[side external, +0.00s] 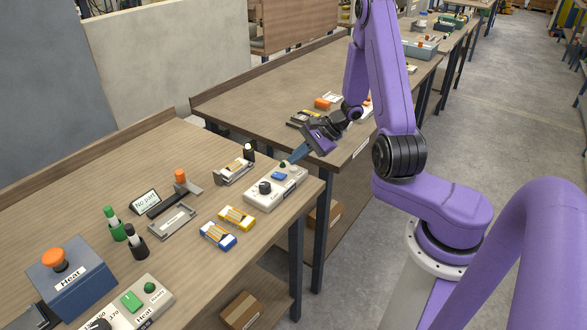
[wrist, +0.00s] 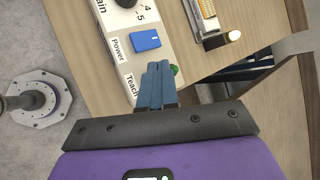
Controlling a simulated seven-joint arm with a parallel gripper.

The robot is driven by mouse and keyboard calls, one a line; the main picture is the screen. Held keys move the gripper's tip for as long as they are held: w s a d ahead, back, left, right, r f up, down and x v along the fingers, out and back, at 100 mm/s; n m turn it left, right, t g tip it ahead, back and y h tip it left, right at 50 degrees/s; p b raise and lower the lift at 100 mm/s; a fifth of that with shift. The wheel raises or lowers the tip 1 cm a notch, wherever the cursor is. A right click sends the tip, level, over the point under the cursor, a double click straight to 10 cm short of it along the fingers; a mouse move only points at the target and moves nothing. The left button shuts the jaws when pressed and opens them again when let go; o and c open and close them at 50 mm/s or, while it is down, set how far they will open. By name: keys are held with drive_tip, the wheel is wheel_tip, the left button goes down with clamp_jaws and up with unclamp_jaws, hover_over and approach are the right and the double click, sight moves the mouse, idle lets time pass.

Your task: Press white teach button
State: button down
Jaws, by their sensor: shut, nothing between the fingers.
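A white control box (side external: 262,200) stands near the right end of the front table. It has a black knob (side external: 265,187), a blue switch (side external: 279,175) and a small green light (side external: 283,165). In the wrist view the box (wrist: 152,15) shows the blue switch (wrist: 145,40) beside "Power", and a "Teach" label (wrist: 131,87) beside my fingers. My gripper (side external: 292,160) is shut and empty, its blue fingertips over the box's far end. In the wrist view my gripper (wrist: 158,66) covers the spot beside "Teach". I cannot make out the white button or any contact.
A metal tape holder (side external: 233,171) and a black cylinder (side external: 249,152) stand left of the box. Yellow (side external: 237,217) and blue (side external: 218,235) small boxes lie in front. A second table (side external: 255,85) stands behind, across a gap.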

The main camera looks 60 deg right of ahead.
sight(296, 169)
drive_tip(key=shift+f, duration=0.15)
drive_tip(key=shift+f, duration=0.25)
drive_tip(key=shift+f, duration=0.45)
idle(0.7)
idle(0.4)
drive_tip(key=shift+r, duration=0.9)
drive_tip(key=shift+r, duration=2.5)
drive_tip(key=shift+a, duration=0.1)
